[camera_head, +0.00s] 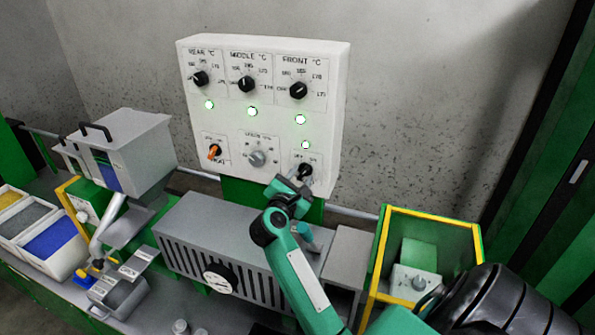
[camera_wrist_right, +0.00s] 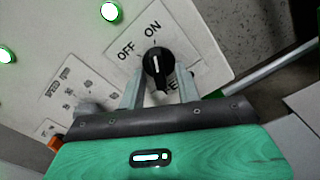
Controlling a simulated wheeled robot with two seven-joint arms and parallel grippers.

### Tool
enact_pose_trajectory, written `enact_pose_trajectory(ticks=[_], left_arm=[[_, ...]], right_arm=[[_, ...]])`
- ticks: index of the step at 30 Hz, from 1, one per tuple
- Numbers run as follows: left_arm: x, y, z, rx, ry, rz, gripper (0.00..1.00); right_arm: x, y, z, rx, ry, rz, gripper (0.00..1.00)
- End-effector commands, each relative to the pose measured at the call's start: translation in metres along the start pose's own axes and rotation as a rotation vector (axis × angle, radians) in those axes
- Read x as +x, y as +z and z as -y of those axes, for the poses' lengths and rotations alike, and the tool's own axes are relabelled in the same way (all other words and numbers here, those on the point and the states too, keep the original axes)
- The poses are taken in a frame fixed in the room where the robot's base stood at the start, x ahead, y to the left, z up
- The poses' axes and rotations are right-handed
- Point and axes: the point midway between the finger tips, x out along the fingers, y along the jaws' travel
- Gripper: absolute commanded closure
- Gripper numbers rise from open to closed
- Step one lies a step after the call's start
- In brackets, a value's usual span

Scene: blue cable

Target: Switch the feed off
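The feed knob (camera_head: 305,170) is black and round, at the lower right of the white control panel (camera_head: 228,125). In the right wrist view the knob (camera_wrist_right: 157,66) has a white mark pointing up, roughly at ON, with OFF to its left. The feed label below it is partly covered. The green lamp above the knob (camera_head: 305,145) is lit. My right gripper (camera_head: 297,182) is at the knob. In the wrist view its fingers (camera_wrist_right: 159,78) stand apart on both sides of the knob, with what look like narrow gaps. My left gripper is not in view.
An orange-handled switch (camera_head: 214,151) and a grey knob (camera_head: 257,158) are left of the feed knob. Three black temperature knobs are above. A grey slotted barrel housing (camera_head: 215,245) lies below the panel. A yellow-framed guard box (camera_head: 432,229) stands at the right.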

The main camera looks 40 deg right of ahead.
Motion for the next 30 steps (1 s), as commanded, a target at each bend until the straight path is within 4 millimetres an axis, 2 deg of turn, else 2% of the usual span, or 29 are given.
enact_pose_trajectory(ticks=[7,8,12,13,23,30], left_arm=[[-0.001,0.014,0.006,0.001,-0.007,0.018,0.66],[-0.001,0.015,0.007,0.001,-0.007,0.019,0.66],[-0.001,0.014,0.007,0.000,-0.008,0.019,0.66],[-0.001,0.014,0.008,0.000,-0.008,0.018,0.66],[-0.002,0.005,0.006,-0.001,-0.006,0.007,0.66],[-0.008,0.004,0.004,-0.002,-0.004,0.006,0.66]], right_arm=[[0.000,0.000,0.001,0.000,0.000,0.000,0.66],[0.000,0.000,0.000,0.000,0.000,0.000,0.70],[0.000,0.000,0.000,0.000,0.000,0.000,0.98],[0.000,0.000,0.000,0.000,0.000,0.000,1.00],[0.000,0.000,0.000,-0.027,-0.001,0.000,1.00],[0.000,0.001,0.001,-0.146,-0.001,-0.002,1.00]])
